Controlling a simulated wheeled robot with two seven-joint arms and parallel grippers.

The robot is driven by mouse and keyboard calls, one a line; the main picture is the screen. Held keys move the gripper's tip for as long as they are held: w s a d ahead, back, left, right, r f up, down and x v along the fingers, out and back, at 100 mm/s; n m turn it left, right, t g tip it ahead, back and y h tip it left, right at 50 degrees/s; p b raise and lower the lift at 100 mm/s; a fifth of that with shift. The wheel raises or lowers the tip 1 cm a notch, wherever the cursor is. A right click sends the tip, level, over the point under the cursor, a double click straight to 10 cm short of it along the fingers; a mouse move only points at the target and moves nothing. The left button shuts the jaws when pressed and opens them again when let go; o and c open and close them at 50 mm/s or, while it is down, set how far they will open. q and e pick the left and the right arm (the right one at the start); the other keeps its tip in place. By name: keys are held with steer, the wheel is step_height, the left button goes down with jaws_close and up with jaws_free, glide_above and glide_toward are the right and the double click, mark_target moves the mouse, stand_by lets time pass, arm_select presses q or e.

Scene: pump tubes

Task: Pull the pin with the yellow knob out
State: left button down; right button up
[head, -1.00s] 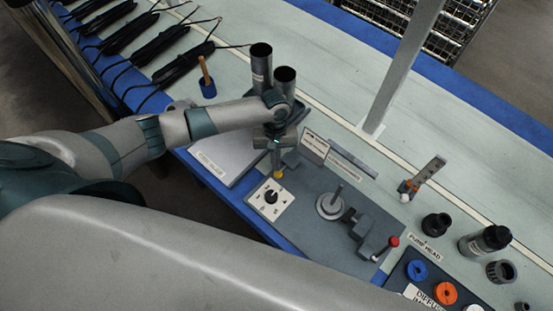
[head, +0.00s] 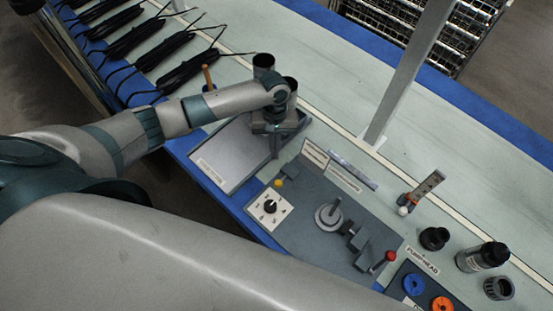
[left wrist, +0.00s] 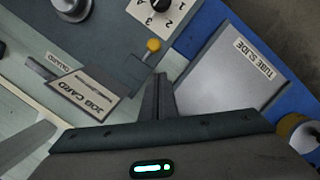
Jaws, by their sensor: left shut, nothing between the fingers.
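The yellow knob (head: 279,183) sits at the left edge of the grey panel, just above the white dial plate. My left gripper (head: 275,154) is over the edge between the panel and the tube slide. Its fingers (left wrist: 158,80) are shut and empty, a short gap from the knob. My right gripper is not in view.
The white dial plate (head: 270,208) lies close below the knob. The tube slide plate (head: 228,155) is to the left. Job card (head: 315,153), round fixture (head: 328,216) and red-knobbed clamp (head: 390,256) stand nearby. A post (head: 400,85) rises at right.

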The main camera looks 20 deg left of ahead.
arm_select(q)
steer(key=v, duration=0.5)
steer(key=shift+b, duration=0.35)
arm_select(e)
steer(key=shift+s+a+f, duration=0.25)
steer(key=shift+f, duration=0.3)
arm_select(q)
steer(key=shift+s, duration=0.1)
